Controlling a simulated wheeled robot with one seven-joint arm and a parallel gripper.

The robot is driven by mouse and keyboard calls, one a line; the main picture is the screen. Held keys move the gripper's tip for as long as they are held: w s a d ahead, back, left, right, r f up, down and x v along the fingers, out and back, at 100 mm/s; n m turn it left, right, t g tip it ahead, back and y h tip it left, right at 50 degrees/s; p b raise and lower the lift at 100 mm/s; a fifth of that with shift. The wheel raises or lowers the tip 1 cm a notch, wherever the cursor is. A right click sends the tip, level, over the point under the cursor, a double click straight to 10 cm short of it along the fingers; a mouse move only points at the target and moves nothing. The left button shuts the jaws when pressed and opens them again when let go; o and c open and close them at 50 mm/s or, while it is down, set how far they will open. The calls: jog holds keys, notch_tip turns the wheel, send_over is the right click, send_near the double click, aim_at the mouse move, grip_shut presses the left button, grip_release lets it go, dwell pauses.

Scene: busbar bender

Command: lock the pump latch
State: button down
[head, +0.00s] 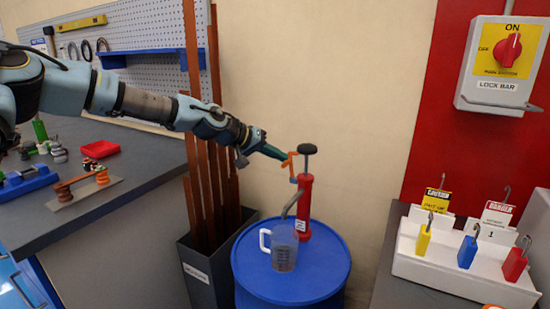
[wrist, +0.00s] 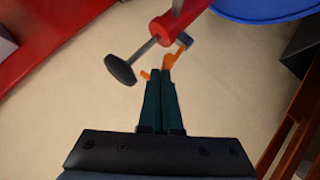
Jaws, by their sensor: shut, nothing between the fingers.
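The red hand pump (head: 305,205) stands upright on the blue drum, with a black knob (head: 308,149) raised on its rod. The orange latch (head: 291,165) is at the pump's upper left side. In the wrist view the latch (wrist: 169,62) is beside the red pump top (wrist: 168,29), and an orange end shows left of the fingers. My gripper (head: 282,156) is shut and empty, its tips at the latch. In the wrist view the fingertips (wrist: 159,76) overlap the latch; I cannot tell whether they touch it. The fingers hide part of the latch.
A clear measuring jug (head: 284,250) stands under the pump spout on the blue drum (head: 290,290). Copper bars (head: 207,200) stand in a grey bin at left. A white padlock rack (head: 460,273) and a lock-bar switch box (head: 503,65) are at right.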

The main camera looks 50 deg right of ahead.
jog(key=shift+s, duration=0.3)
jog(key=shift+w, duration=0.15)
